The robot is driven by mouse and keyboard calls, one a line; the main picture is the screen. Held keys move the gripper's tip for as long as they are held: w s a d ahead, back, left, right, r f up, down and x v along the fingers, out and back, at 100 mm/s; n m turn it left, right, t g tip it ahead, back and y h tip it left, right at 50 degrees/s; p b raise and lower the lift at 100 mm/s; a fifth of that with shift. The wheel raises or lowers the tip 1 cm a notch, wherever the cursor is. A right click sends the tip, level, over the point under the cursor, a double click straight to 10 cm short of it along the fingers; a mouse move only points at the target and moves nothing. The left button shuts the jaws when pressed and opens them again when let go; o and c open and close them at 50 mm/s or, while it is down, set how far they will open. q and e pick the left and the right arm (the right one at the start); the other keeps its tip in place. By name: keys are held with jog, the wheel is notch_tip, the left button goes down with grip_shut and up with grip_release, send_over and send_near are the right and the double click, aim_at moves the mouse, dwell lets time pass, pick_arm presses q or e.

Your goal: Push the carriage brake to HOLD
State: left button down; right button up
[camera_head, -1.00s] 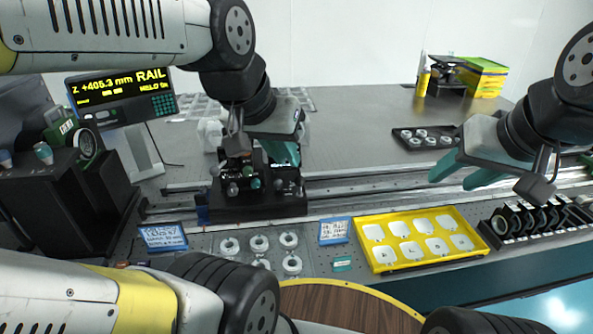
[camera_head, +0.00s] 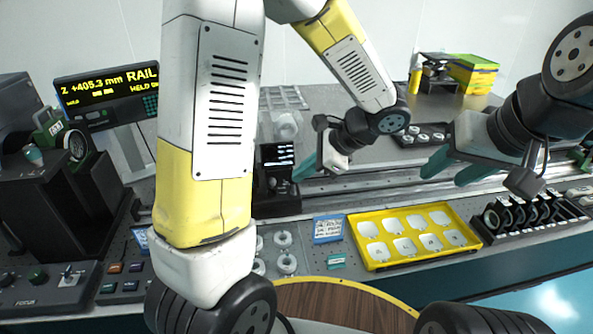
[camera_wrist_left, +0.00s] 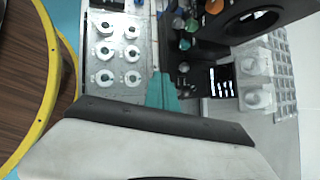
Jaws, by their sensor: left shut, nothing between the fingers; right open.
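The black carriage (camera_head: 275,190) sits on the rail (camera_head: 345,183) and is partly hidden behind my left arm in the head view. In the left wrist view the carriage (camera_wrist_left: 192,78) shows with several coloured knobs beside my fingers. I cannot make out the brake or its position. My left gripper (camera_head: 308,168) is shut and empty, just right of the carriage; its teal fingers also show in the wrist view (camera_wrist_left: 162,92). I cannot tell whether they touch it. My right gripper (camera_head: 452,168) is open and empty above the bench at right.
A yellow tray (camera_head: 362,258) of white pieces and a black lens rack (camera_head: 520,225) stand at the front right. White rings (camera_head: 284,240) lie in front of the carriage. A dark tray (camera_head: 405,143) with rings is behind the rail. A control box (camera_head: 45,285) is front left.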

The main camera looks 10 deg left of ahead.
pick_arm(q)
jog(key=w+d+f+m+t+y, duration=0.2)
jog(key=w+d+f+m, duration=0.2)
jog(key=d, duration=0.1)
jog(key=shift+w+f+m, duration=0.2)
jog(key=shift+f+m, duration=0.1)
jog(key=shift+a, duration=0.1)
send_near(272, 184)
jog(key=w+a+f, duration=0.2)
jog(key=a+f, duration=0.1)
jog(key=f, duration=0.2)
jog(key=shift+w+a, duration=0.25)
jog(key=shift+w, duration=0.1)
